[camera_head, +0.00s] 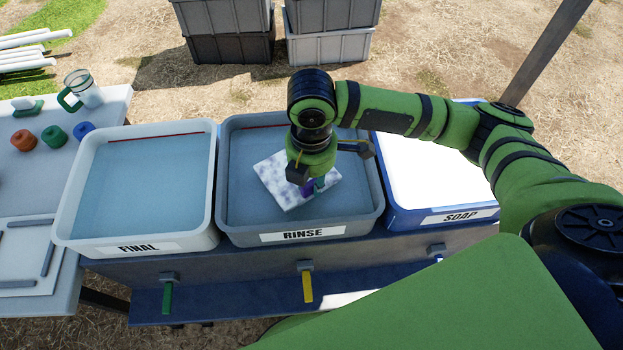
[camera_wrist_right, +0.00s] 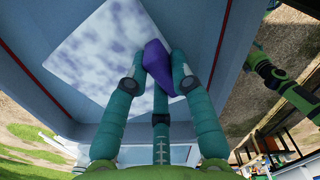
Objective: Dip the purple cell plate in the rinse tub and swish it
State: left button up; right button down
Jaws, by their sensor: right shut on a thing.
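The cell plate (camera_head: 270,178) is a flat square, mottled white and purple, with a purple grip piece. It is over or in the blue water of the grey rinse tub (camera_head: 230,185), labelled RINSE; I cannot tell how deep it sits. My right gripper (camera_head: 313,187) is above the tub, shut on the plate's purple grip piece. In the right wrist view, the teal fingers (camera_wrist_right: 158,65) pinch that purple piece, and the mottled face of the plate (camera_wrist_right: 112,55) shows beside them. My left gripper is not seen.
The FINAL tub (camera_head: 137,180) with clear water stands left of the rinse tub. The blue SOAP tub (camera_head: 456,215) with white contents stands right. Levers in green and yellow (camera_head: 307,287) hang in front. A side table holds a jug (camera_head: 88,92) and coloured knobs.

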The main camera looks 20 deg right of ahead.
notch_tip(320, 180, down, 7)
jog(key=shift+f+b, duration=0.15)
jog(key=shift+b, duration=1)
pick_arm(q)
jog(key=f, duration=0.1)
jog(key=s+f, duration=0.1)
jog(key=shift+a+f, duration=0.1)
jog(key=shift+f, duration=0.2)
